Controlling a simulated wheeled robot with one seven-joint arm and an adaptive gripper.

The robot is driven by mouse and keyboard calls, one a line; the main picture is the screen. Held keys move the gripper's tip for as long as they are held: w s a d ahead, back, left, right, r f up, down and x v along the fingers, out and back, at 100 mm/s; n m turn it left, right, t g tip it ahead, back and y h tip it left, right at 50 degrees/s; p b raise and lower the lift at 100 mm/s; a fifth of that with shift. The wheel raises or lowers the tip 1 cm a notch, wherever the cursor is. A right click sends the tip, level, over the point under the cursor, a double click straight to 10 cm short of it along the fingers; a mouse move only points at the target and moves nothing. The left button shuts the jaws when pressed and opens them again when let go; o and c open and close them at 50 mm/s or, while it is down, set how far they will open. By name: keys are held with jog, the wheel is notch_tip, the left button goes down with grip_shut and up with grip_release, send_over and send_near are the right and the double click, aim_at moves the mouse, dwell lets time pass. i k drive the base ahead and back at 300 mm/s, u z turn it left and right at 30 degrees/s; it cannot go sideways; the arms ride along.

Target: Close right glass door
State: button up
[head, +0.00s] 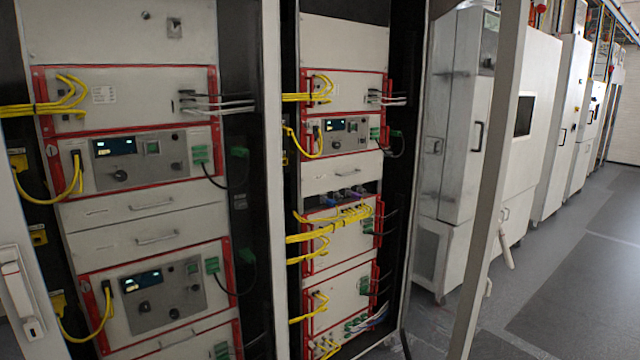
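The right glass door stands open at the right cabinet, swung outward toward me. Its pale frame post (495,150) slants down through the picture right of centre. The clear pane lies between this post and the cabinet's right edge, and white machines show through it. A pale lever handle (505,246) sticks out from the post's lower half. The right cabinet (340,178) is open at the front, with red-edged modules and yellow cables inside. My gripper is not in view.
A left cabinet (132,215) with similar modules is also open. Another pale door frame with a handle (20,290) stands at the far left edge. White machines (540,125) line the right side. Grey floor (570,290) is clear at the lower right.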

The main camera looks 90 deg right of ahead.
aim_at(511, 42)
jog(key=z, duration=0.05)
jog(key=k, duration=1.95)
jog(key=z, duration=2.5)
jog(key=k, duration=0.5)
jog(key=u, duration=1.1)
jog(key=i, duration=0.65)
jog(key=z, duration=1.35)
